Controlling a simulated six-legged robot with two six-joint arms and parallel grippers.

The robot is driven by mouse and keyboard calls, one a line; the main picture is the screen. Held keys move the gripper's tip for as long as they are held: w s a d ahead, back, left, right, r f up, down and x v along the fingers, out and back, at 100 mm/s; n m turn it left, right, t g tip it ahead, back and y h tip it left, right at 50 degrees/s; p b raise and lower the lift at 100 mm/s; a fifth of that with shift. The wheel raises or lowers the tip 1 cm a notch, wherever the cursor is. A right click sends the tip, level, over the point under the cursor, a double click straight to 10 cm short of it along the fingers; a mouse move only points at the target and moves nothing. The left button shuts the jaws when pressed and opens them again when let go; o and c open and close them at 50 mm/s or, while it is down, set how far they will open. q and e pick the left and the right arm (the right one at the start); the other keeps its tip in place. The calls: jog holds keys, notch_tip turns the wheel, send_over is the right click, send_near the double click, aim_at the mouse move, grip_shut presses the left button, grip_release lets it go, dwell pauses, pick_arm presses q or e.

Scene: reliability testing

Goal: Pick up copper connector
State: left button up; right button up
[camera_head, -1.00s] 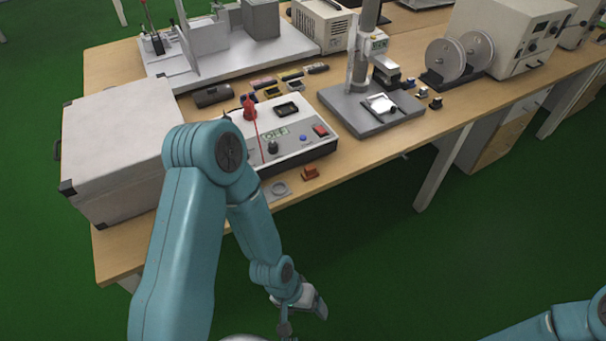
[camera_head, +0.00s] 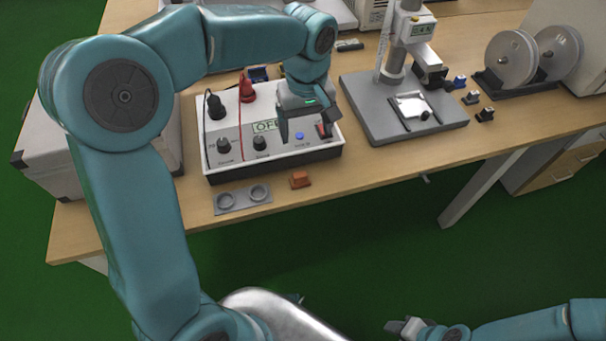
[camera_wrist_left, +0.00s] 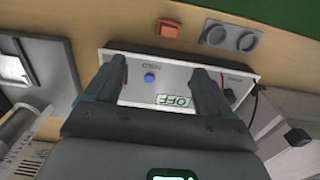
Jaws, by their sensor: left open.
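A small orange-copper block (camera_head: 300,180), which looks like the copper connector, lies on the table near its front edge. It shows at the top of the left wrist view (camera_wrist_left: 169,28). My left gripper (camera_head: 304,136) is open and points down over the front right of the white test box. In the left wrist view my left gripper's fingers (camera_wrist_left: 160,73) stand apart with nothing between them, over the box panel, and the block lies beyond their tips. My right gripper (camera_head: 405,328) is low at the bottom of the head view, away from the table; its jaws are unclear.
The white test box (camera_head: 225,165) has knobs, an OFF display and red and black plugs. A grey plate with two round recesses (camera_head: 222,203) lies left of the block. A grey stand (camera_head: 365,105) and several small connectors (camera_head: 472,97) are to the right. Table right of the block is clear.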

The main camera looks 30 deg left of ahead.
pick_arm(q)
jog(key=b, duration=0.1)
send_over(300, 175)
notch_tip(300, 175, down, 10)
jog(key=shift+w+a+r, duration=0.1)
jog(key=shift+w+r, duration=0.05)
jog(key=f, duration=0.5)
jog(key=shift+s, duration=0.25)
jog(key=shift+f, duration=0.25)
jog(key=shift+w+f, duration=0.1)
jog(key=shift+w, duration=0.1)
jog(key=shift+s, duration=0.1)
jog(key=c, duration=1.1)
